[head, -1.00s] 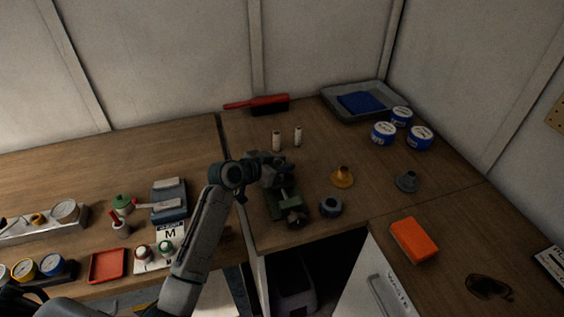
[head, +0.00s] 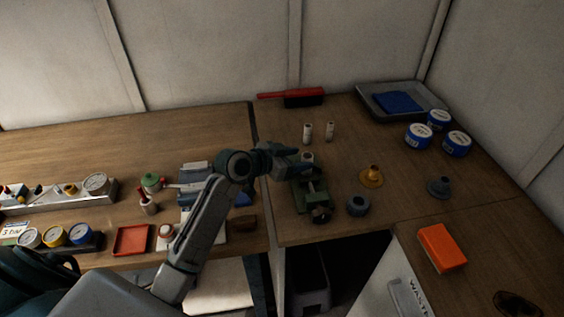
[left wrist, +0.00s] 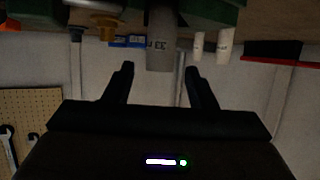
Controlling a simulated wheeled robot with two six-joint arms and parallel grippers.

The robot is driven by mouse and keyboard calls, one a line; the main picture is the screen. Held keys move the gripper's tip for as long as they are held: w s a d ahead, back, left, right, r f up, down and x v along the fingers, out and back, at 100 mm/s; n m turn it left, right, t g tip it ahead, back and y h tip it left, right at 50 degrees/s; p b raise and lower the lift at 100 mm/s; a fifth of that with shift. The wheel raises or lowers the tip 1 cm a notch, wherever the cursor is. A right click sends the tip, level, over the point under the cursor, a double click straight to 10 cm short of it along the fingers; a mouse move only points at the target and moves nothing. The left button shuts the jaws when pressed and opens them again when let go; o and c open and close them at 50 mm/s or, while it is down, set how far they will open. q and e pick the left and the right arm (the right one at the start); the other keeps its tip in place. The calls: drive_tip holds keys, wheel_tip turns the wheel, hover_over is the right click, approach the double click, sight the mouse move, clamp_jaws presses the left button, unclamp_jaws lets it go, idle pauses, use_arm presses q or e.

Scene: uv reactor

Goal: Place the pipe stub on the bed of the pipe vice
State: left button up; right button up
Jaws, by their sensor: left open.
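The pipe stub (left wrist: 160,42) is a pale grey cylinder with dark printing on its side. It stands at the green pipe vice (left wrist: 218,10), and in the head view a pale bit of it (head: 308,157) shows at the back end of the vice (head: 312,189). My left gripper (head: 300,164) is beside it at the back of the vice. In the left wrist view my left gripper (left wrist: 160,68) is open, with the stub's end between its fingertips. Whether the stub's base touches the vice bed is unclear. My right gripper is not in view.
Two small white cylinders (head: 307,133) stand behind the vice. A grey ring (head: 358,206) and a yellow flanged piece (head: 371,177) stand to its right. An orange block (head: 442,248) lies at front right. Bare bench lies right of the white cylinders.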

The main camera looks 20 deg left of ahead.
use_arm(q)
drive_tip(key=b+v, duration=0.1)
drive_tip(key=v, duration=0.5)
drive_tip(key=shift+s+a, duration=0.15)
drive_tip(key=shift+s, duration=0.05)
